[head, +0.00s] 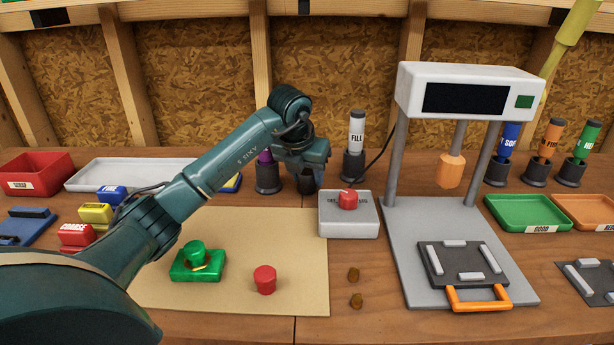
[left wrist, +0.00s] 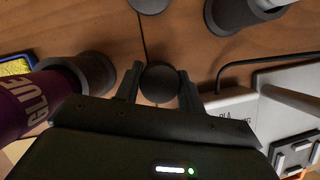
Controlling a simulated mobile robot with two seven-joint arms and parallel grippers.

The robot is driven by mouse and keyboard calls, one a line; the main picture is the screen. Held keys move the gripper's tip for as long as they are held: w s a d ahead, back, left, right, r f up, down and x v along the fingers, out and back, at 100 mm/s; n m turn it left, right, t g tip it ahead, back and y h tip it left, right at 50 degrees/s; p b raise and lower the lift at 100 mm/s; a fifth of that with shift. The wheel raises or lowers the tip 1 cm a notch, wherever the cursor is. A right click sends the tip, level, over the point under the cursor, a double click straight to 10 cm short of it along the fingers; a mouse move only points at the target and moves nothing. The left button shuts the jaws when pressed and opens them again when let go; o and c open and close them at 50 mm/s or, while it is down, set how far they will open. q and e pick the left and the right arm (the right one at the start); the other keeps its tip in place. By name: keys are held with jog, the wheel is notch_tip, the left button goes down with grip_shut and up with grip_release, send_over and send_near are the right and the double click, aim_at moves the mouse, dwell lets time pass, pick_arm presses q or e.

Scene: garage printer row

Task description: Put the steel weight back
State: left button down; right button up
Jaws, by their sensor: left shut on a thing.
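My left gripper (head: 308,168) reaches over the back of the bench, between the purple glue stick and the white FILL tube. In the left wrist view its two fingers (left wrist: 160,92) are shut on a dark round thing (left wrist: 160,82). This looks like the steel weight, seen from its top end. In the head view the gripper mostly hides it, and I cannot tell whether it touches the bench. A dark round holder (left wrist: 150,4) stands just beyond it in the wrist view. My right gripper is not in view.
The glue stick (left wrist: 25,105) in its holder stands close left of the gripper; the FILL tube (head: 356,135) stands right. A grey box with a red button (head: 348,200) and a white-topped press (head: 470,90) are further right. The tan mat (head: 220,295) holds green and red parts.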

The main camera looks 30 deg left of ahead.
pick_arm(q)
jog(key=shift+f, duration=0.15)
jog(key=shift+f, duration=0.2)
jog(key=c, duration=0.9)
grip_release()
jog(key=shift+o, duration=0.2)
jog(key=v, duration=1.2)
jog(key=shift+d+r, duration=0.1)
jog(key=shift+r, duration=0.05)
